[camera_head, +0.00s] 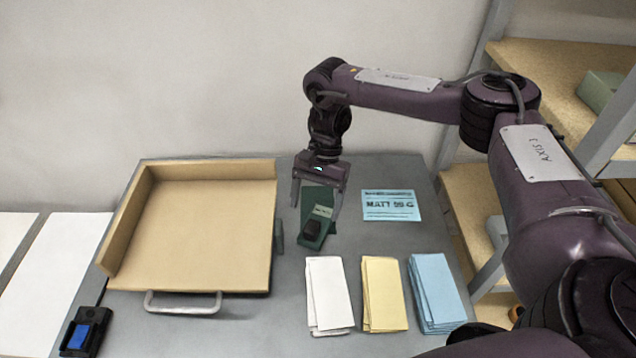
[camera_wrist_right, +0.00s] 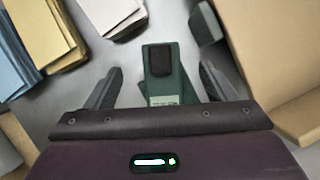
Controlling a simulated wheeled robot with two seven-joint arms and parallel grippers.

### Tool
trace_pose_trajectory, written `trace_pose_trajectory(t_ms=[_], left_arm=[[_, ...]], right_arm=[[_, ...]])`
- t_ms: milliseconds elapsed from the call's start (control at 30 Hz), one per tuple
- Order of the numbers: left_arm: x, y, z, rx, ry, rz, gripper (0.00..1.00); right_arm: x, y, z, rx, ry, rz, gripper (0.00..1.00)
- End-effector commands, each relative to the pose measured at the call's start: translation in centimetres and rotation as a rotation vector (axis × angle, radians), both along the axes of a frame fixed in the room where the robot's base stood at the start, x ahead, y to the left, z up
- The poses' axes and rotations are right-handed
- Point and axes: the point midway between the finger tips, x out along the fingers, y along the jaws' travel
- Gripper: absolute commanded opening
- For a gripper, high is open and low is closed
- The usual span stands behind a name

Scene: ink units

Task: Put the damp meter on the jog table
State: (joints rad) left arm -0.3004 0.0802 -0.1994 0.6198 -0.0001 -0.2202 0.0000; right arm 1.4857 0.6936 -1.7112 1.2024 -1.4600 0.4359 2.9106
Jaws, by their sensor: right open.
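The damp meter, which I take to be the dark green device with a black pad and a small pale label (camera_head: 321,226), lies on the grey table right of the jog table. It also shows in the right wrist view (camera_wrist_right: 182,80). The jog table (camera_head: 205,225) is the tan tilted tray with raised walls at the left and back and a metal handle in front. My right gripper (camera_head: 316,211) is open above the meter, pointing down, with one finger on each side of it in the wrist view. Whether the fingers touch it I cannot tell. My left gripper is not in view.
White (camera_head: 329,294), yellow (camera_head: 384,294) and blue (camera_head: 438,293) paper stacks lie along the front right. A blue card with print (camera_head: 391,205) lies right of the meter. A blue-screen device (camera_head: 86,331) sits at front left. Shelves (camera_head: 560,75) stand at right.

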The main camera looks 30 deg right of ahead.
Motion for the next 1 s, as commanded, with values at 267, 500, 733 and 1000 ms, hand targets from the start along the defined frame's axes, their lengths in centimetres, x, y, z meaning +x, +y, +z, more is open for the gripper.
trace_pose_trajectory(t_ms=[267,500,733,1000], left_arm=[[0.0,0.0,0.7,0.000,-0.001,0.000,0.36],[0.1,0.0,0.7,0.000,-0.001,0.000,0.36],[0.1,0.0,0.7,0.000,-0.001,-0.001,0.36],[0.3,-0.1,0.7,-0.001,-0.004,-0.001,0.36]], right_arm=[[1.1,-1.2,3.6,0.000,-0.001,0.001,0.78],[1.2,-1.4,4.0,0.000,0.001,0.001,0.78],[1.2,-1.4,4.0,0.000,0.001,0.001,0.78],[1.2,-1.4,4.0,0.000,0.001,0.001,0.78]])
